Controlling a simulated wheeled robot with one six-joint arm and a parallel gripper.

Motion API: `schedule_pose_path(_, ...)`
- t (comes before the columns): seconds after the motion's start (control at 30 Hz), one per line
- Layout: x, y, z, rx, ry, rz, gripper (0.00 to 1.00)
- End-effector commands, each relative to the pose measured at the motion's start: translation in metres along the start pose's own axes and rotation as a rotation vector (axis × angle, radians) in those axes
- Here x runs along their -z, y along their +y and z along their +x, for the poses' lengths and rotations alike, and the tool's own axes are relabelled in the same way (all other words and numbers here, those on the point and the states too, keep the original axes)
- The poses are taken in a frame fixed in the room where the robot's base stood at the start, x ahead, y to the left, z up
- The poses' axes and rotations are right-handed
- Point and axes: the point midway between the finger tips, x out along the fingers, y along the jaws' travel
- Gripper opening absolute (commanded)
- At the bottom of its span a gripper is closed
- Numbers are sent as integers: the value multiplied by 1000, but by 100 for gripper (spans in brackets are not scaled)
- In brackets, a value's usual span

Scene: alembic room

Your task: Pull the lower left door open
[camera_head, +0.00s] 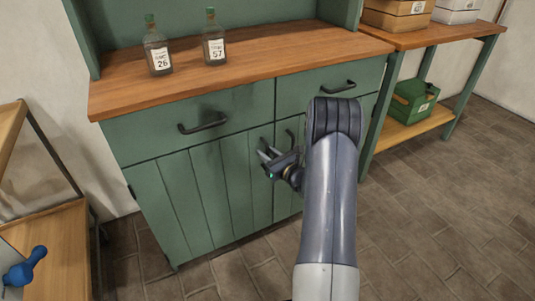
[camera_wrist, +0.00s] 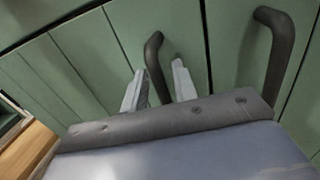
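The lower left door (camera_head: 203,198) is a green planked panel under the left drawer, and it looks closed. It fills the left of the wrist view (camera_wrist: 75,60). Its dark curved handle (camera_wrist: 155,62) stands near its right edge, beside the seam between the doors. My gripper (camera_wrist: 158,78) is open, with one pale finger on each side of this handle; I cannot tell whether they touch it. In the head view my gripper (camera_head: 264,153) is at the door's upper right and covers most of that handle.
The right door's handle (camera_wrist: 277,45) is close to the right of my gripper. Drawer handles (camera_head: 203,123) are above. Two bottles (camera_head: 158,52) (camera_head: 214,42) stand on the wooden top. A wooden shelf unit (camera_head: 62,245) stands at left. Floor in front is clear.

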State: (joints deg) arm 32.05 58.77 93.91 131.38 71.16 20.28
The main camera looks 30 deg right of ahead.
Motion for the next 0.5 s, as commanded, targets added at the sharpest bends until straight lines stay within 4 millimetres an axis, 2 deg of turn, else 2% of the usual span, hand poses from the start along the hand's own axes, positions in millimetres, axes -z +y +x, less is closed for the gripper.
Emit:
schedule_pose_path(0.07,0,0,0,0,0,0,20)
schedule_pose_path(0.3,0,0,0,0,0,0,1)
schedule_pose_path(0.5,0,0,0,0,0,0,0)
